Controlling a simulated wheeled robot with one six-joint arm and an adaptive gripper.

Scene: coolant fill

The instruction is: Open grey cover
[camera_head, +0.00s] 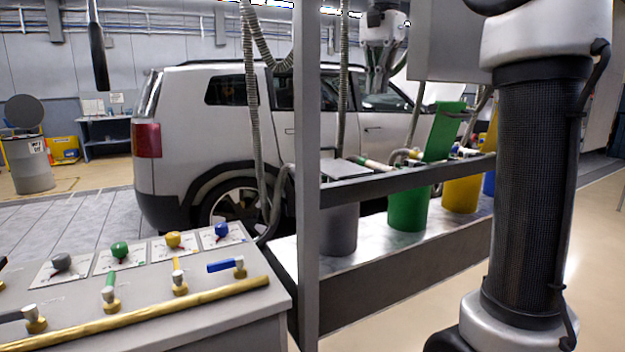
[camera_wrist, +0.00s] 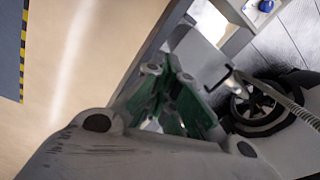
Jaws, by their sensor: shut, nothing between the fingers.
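The grey cover (camera_head: 345,168) lies flat and closed over the grey container (camera_head: 340,228), behind the dark frame rail in the head view. My gripper (camera_head: 378,88) hangs above and behind the containers, to the right of the grey cover and clear of it. Its fingers are together and hold nothing. In the wrist view my gripper (camera_wrist: 168,72) points down, with green showing around its fingers. A pale flat surface (camera_wrist: 197,58) beyond the fingertips may be the grey cover, but I cannot tell for sure.
The green container (camera_head: 408,207) has its green cover (camera_head: 443,132) standing up. A yellow container (camera_head: 462,194) stands to its right. A dark post (camera_head: 306,200) and rail (camera_head: 400,182) run in front. Hoses (camera_head: 343,80) hang near the car (camera_head: 200,130). A valve panel (camera_head: 150,270) is at lower left.

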